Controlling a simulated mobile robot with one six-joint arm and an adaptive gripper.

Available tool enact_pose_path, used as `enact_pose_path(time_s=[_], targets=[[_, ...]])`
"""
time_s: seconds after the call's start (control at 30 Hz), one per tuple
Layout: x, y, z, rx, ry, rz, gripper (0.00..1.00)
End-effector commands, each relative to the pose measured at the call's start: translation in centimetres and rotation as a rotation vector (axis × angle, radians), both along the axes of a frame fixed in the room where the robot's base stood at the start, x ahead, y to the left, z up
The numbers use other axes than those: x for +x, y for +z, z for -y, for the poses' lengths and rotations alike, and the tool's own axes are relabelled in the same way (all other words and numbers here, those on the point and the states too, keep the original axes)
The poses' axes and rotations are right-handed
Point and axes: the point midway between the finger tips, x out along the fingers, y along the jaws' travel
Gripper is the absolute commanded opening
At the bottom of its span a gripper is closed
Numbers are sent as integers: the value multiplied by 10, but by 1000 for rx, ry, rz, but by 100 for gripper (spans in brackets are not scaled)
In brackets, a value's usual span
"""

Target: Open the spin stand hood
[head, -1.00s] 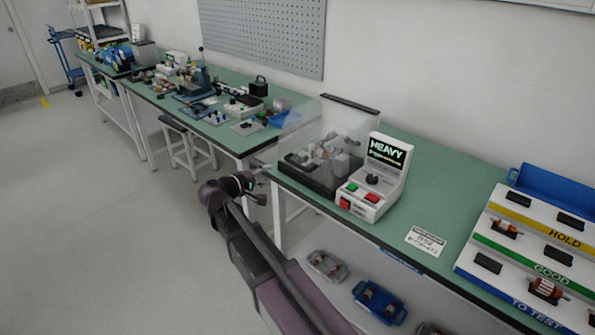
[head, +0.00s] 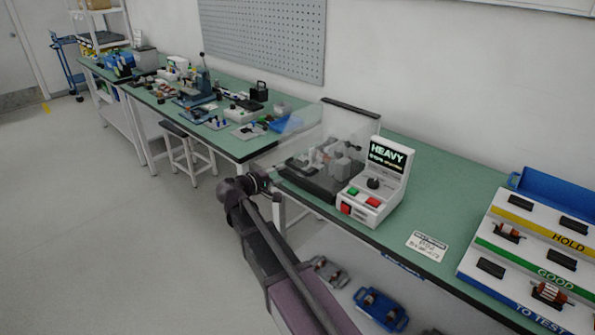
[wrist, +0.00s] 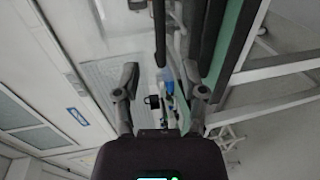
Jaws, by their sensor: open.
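The spin stand (head: 312,187) sits on the green bench, a dark base with grey parts under a clear hood (head: 345,122). The hood has a dark bar along its top back edge, and its clear side reaches out to the left. Whether it is fully down or partly raised I cannot tell. My gripper (head: 270,180) is at the bench's front edge, just left of the stand's front corner. In the wrist view my gripper (wrist: 161,88) has its fingers wide apart, with nothing held between them. Contact with the hood is not clear.
A white control box (head: 373,190) with a "HEAVY" screen and red and green buttons stands right of the stand. A label card (head: 427,245) and a sorting rack (head: 530,245) lie farther right. A stool (head: 185,150) and open floor are at left.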

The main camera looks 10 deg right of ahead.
Motion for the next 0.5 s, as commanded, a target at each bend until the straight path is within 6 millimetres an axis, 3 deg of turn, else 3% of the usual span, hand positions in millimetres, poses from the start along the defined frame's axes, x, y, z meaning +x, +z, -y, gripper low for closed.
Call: enact_pose_path(time_s=[0.5], targets=[[42, -16, 57, 1, -1, 0, 54]])
